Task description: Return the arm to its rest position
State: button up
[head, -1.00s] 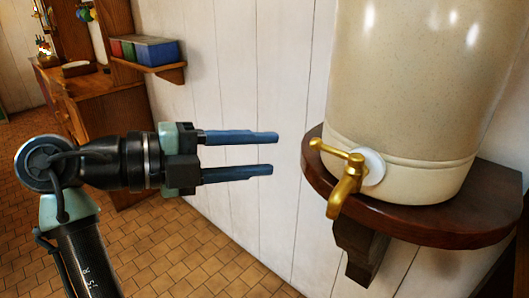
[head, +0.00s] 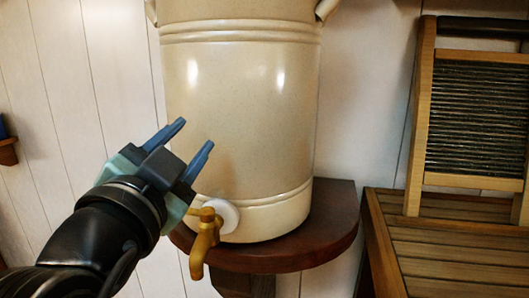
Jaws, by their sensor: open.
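My gripper (head: 195,138) is in the left half of the head view, with its two blue fingers apart and nothing between them. It points up and to the right, in front of a large cream stoneware crock (head: 240,110). My arm comes in from the lower left corner. The crock has a brass tap (head: 205,240) with a white collar near its base. The tap shows just right of and below my gripper. Whether the fingers touch the crock cannot be told from this view.
The crock stands on a dark wooden wall shelf (head: 310,240). At right, a washboard (head: 475,115) leans on a slatted wooden top (head: 455,245). White plank wall (head: 75,120) lies behind, with a small shelf end (head: 8,152) at the left edge.

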jog(key=s+d+r+n+t+y+p, duration=0.25)
jog(key=s+d+r+n+t, duration=0.65)
jog(key=s+r, duration=0.55)
notch_tip(320, 180, up, 13)
jog(key=w+n+g+p, duration=0.1)
jog(key=p, duration=1.1)
jog(key=shift+w+d, duration=0.15)
jog(key=shift+d, duration=0.25)
jog(key=shift+r, duration=0.1)
